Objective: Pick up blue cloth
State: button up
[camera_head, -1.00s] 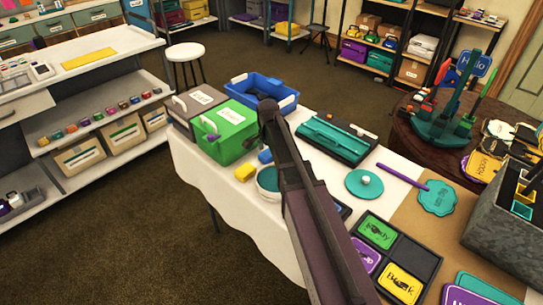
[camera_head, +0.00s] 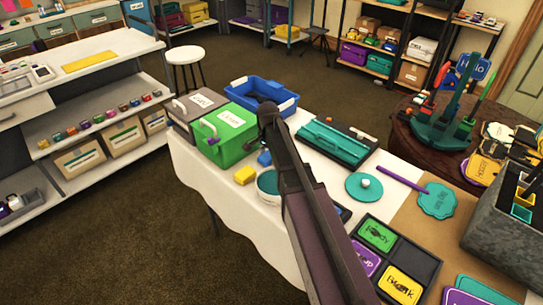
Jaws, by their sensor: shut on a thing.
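The blue cloth (camera_head: 264,158) is a small blue piece at the white-covered table, beside the green box and behind the round tub (camera_head: 268,183). The gripper is small, dark and mostly hidden by my own arm. It is shut on the blue cloth. I cannot tell whether the cloth is clear of the table.
A green box (camera_head: 226,130), a grey box (camera_head: 183,118) and a blue bin (camera_head: 262,90) stand behind the cloth. A teal tray (camera_head: 336,138), a round teal lid (camera_head: 364,187) and a dark sign tray (camera_head: 425,262) lie to the right. The floor at left is clear.

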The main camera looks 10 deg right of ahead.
aim_at(269, 156)
jog(key=shift+r+p, duration=4.8)
jog(key=shift+r, duration=0.05)
jog(key=shift+o, duration=0.6)
jog(key=shift+c, duration=0.8)
jog(key=shift+d, duration=0.1)
